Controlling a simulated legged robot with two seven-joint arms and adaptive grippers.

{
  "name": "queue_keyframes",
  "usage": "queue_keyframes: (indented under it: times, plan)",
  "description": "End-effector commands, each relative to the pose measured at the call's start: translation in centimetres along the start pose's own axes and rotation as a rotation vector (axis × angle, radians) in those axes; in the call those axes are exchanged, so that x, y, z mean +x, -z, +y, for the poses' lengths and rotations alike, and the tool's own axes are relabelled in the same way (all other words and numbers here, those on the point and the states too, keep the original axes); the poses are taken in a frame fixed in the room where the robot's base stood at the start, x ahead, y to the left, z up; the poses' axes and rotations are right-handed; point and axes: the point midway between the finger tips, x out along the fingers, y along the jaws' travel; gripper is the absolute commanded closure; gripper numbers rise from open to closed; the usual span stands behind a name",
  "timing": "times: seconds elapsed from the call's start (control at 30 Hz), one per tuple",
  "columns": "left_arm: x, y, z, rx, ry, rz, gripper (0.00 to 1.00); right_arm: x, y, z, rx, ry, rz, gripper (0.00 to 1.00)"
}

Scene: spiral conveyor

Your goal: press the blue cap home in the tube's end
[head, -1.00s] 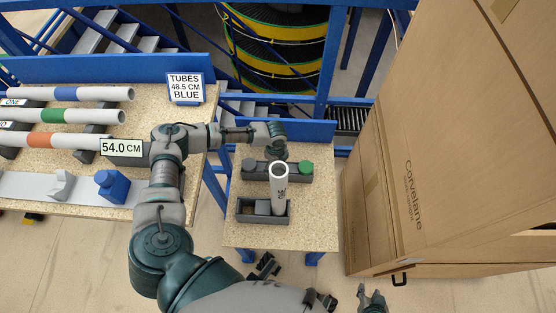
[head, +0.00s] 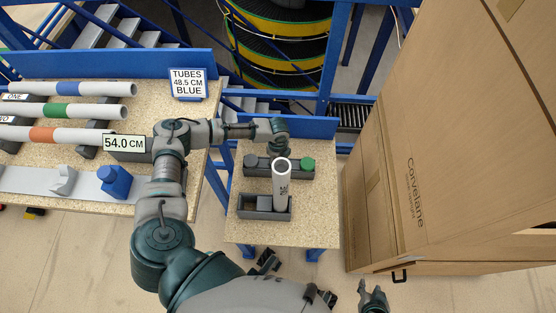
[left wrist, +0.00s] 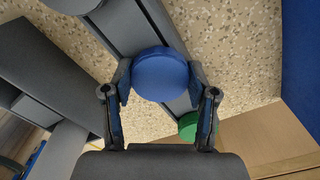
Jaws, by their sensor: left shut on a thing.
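A white tube (head: 282,190) stands upright in the dark grey holder (head: 246,213) on the small table. Its open top end faces up, and no cap is on it. My left gripper (head: 281,145) is just behind the tube's top, over the cap rack (head: 291,171). In the left wrist view it is shut on the round blue cap (left wrist: 160,75), one finger on each side. The cap is hidden in the head view. I cannot tell whether the cap is clear of the rack. My right gripper (head: 373,292) is empty and open at the bottom, away from the tube.
A green cap (head: 308,163) sits at the rack's right end. The left bench (head: 120,195) holds several banded tubes, a blue block (head: 115,181) and a sign reading "TUBES 48.5 CM BLUE" (head: 187,83). A large cardboard box (head: 440,160) stands close on the right.

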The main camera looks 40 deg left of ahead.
Motion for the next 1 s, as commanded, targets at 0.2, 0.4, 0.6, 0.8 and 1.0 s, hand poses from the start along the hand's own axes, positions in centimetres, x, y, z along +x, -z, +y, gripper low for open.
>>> queue_keyframes:
  times: [0.2, 0.4, 0.6, 0.8, 1.0]
  plan:
    - [-1.0, -0.2, 0.0, -0.002, 0.0, -0.007, 0.84, -0.9, 0.8, 0.1, -0.001, -0.001, 0.01, 0.6]
    - [-1.6, -0.2, 0.1, -0.001, -0.001, -0.004, 0.84, -1.5, 1.4, 0.1, -0.002, -0.003, 0.017, 0.6]
    - [-2.2, -0.1, 0.0, -0.001, 0.0, -0.003, 0.84, -2.2, 2.0, 0.1, -0.003, -0.004, 0.024, 0.6]
    - [-2.8, -0.1, 0.0, -0.002, 0.0, -0.003, 0.84, -2.8, 2.6, 0.1, -0.003, -0.005, 0.03, 0.6]
    - [-2.9, -0.1, 0.0, -0.001, -0.002, -0.004, 0.84, -2.9, 2.6, 0.2, -0.003, -0.005, 0.031, 0.6]
